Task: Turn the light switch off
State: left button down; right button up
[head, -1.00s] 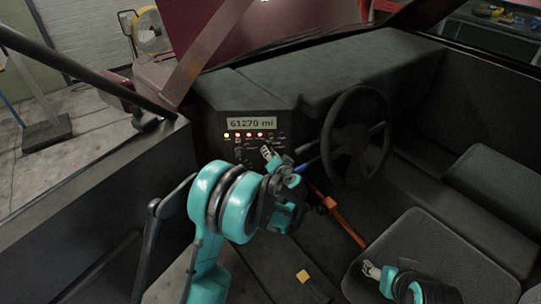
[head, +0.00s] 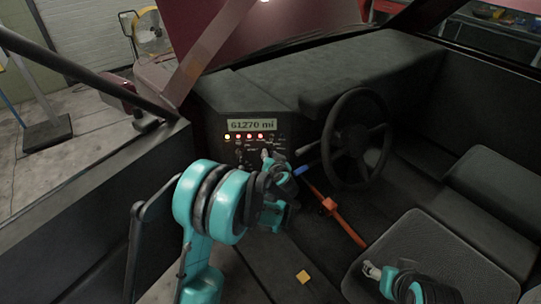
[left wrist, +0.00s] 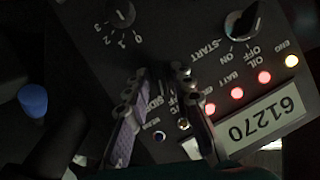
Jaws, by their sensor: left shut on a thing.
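The dark dashboard panel (head: 232,150) carries a display, a row of lit lamps and small controls. My left gripper (head: 267,157) is at the panel's lower right. In the left wrist view its two fingers (left wrist: 160,92) point at the panel, shut around a small control, the light switch, beside partly covered lettering. The fingers hide most of the switch, so its position cannot be read. A small metal toggle (left wrist: 183,124) shows by the right finger. My right gripper (head: 371,270) is over the seat, away from the panel; its jaws are too small to judge.
A numbered knob (left wrist: 120,14) and a START/ON/OFF knob (left wrist: 243,22) flank the fingers. The steering wheel (head: 352,138) is right of the left gripper, with an orange bar (head: 340,217) below it. A yellow block (head: 303,277) is on the floor.

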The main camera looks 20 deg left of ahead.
pick_arm(q)
jog(key=shift+a+n+h, duration=0.15)
jog(key=shift+n+h, duration=0.75)
jog(key=shift+n, duration=0.5)
jog(key=c, duration=1.6)
grip_release()
jog(key=shift+s, duration=0.1)
jog(key=v, duration=1.2)
jog(key=shift+f, duration=0.15)
